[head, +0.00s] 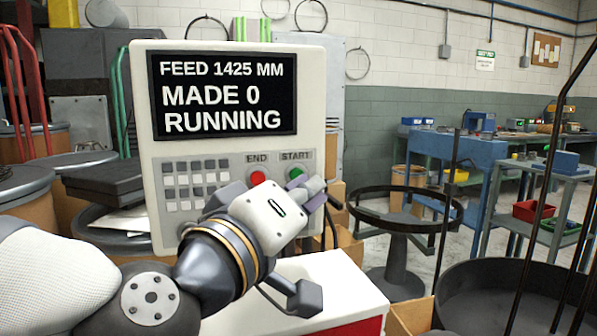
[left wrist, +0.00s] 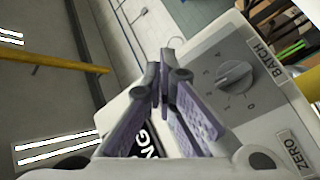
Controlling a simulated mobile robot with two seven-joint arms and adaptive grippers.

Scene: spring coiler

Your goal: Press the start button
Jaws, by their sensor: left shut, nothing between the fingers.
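The green start button (head: 295,174) is on the control panel (head: 318,130), under the label START. The red end button (head: 258,178) is to its left. The screen (head: 222,95) reads FEED 1425 MM, MADE 0, RUNNING. My left gripper (head: 322,195) is shut and empty, just below and right of the start button in the head view; I cannot tell whether it touches the panel. In the left wrist view its fingertips (left wrist: 163,78) meet. The start button is not visible there. My right gripper is not in view.
In the left wrist view a grey dial (left wrist: 234,76) labelled BATCH is right of the fingers, with a ZERO label (left wrist: 293,166) below. A round dark stand (head: 405,205) is right of the panel. A black basin (head: 500,290) with upright rods is at the lower right.

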